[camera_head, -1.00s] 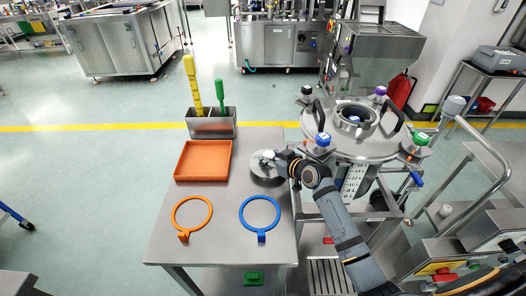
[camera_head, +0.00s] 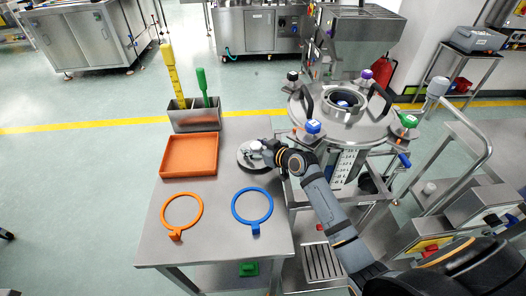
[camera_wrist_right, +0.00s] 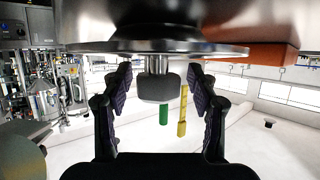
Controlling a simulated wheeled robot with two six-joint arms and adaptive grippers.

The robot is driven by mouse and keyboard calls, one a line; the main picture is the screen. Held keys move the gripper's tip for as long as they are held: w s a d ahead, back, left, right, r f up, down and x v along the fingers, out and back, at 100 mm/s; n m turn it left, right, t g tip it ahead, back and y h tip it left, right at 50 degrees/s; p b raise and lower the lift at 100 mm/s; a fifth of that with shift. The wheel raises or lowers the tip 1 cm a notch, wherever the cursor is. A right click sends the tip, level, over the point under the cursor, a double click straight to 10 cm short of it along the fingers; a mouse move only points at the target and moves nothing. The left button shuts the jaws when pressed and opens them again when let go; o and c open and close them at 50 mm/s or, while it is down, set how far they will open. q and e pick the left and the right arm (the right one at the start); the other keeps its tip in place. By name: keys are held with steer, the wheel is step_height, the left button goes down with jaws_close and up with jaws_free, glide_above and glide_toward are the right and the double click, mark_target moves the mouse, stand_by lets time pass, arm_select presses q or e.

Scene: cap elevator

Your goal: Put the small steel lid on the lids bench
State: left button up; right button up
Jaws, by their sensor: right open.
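The small steel lid (camera_head: 247,161) is a round disc with a knob on top. It lies flat on the steel bench (camera_head: 215,222), by its right edge, just right of the orange tray. My right gripper (camera_head: 263,150) is at the knob, reaching in from the right. In the right wrist view, which looks upside down, the knob (camera_wrist_right: 153,87) sits between the two open fingers, with a gap on each side. The lid's rim (camera_wrist_right: 150,47) shows above it. The arm hides part of the lid's right side in the head view. My left gripper is not in view.
The bench also holds an orange tray (camera_head: 189,139), an orange ring (camera_head: 165,221), a blue ring (camera_head: 254,229) and a steel holder (camera_head: 193,118) with yellow and green handles. A steel vessel (camera_head: 345,127) with coloured knobs stands right of the bench, close to my arm.

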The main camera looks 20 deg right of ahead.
steer(key=v, duration=0.3)
steer(key=f+v, duration=0.1)
steer(key=v, duration=0.5)
steer(key=shift+s+d+f, duration=0.25)
steer(key=shift+s, duration=0.35)
arm_select(q)
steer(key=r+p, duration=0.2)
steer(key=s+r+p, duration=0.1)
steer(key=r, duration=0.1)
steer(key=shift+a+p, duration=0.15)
steer(key=shift+p, duration=0.25)
arm_select(e)
steer(key=s+d, duration=0.2)
steer(key=s, duration=0.4)
steer(key=shift+s+d, duration=0.25)
steer(key=shift+d, duration=0.05)
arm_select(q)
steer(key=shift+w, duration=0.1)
